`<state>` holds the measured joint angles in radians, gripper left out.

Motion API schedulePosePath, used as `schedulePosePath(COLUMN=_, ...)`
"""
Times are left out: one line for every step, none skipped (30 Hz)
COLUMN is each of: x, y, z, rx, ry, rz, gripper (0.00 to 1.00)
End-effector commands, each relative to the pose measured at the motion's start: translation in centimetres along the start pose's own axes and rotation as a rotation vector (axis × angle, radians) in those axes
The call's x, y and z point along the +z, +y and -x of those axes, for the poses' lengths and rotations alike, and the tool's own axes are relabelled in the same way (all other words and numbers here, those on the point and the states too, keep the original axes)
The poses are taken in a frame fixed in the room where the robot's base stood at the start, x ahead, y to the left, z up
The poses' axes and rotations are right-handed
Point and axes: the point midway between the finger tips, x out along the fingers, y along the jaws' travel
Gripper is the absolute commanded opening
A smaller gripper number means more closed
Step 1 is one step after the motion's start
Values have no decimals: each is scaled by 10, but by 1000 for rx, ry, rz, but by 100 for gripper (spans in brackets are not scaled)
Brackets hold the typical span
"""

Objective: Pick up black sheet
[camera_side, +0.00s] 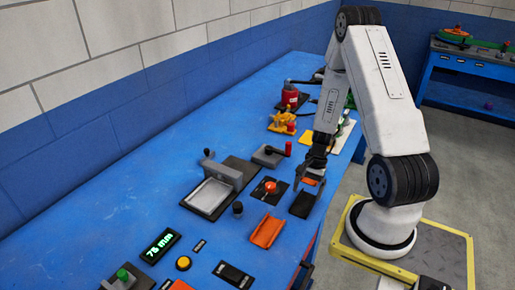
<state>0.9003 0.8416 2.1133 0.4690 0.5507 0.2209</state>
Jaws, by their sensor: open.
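My gripper (303,182) points down over the right edge of the blue bench, and its jaws are open. A black sheet-like piece (303,205) lies just below and in front of the fingertips, close to the bench edge. The gripper appears to be above it, but I cannot tell the exact gap. A small orange piece (311,181) shows beside the fingers, partly hidden by them. From this view I cannot tell whether the black piece is one sheet or a tray with sheets in it.
An orange tray (267,232) lies in front of the black piece. A grey press-like fixture (212,190) and a red-knobbed black plate (268,188) stand to the left. A red-handled grey block (270,155) is behind. Bare blue bench lies at far left.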

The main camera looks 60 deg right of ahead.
Motion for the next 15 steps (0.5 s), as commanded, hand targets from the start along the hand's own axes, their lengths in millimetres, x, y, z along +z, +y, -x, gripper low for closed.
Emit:
schedulePosePath(x=0, y=0, z=-7, rx=3, ry=-3, rz=1, gripper=100)
schedulePosePath(x=0, y=0, z=-10, rx=2, ry=-2, rz=0, gripper=100)
schedulePosePath(x=0, y=0, z=-13, rx=2, ry=-1, rz=0, gripper=100)
schedulePosePath(x=0, y=0, z=-16, rx=2, ry=-2, rz=0, gripper=100)
schedulePosePath(x=0, y=0, z=-19, rx=2, ry=-2, rz=0, gripper=100)
schedulePosePath(x=0, y=0, z=-21, rx=1, ry=-1, rz=0, gripper=100)
schedulePosePath(x=0, y=0, z=-23, rx=2, ry=0, rz=0, gripper=100)
schedulePosePath(x=0, y=0, z=-25, rx=2, ry=0, rz=0, gripper=100)
schedulePosePath(x=0, y=0, z=-26, rx=2, ry=1, rz=0, gripper=100)
schedulePosePath(x=0, y=0, z=-27, rx=2, ry=1, rz=0, gripper=100)
schedulePosePath(x=0, y=0, z=-28, rx=2, ry=1, rz=0, gripper=100)
schedulePosePath(x=0, y=0, z=-28, rx=2, ry=1, rz=0, gripper=100)
schedulePosePath(x=0, y=0, z=-28, rx=1, ry=2, rz=0, gripper=100)
schedulePosePath(x=0, y=0, z=-28, rx=1, ry=2, rz=0, gripper=100)
schedulePosePath(x=0, y=0, z=-28, rx=1, ry=2, rz=0, gripper=100)
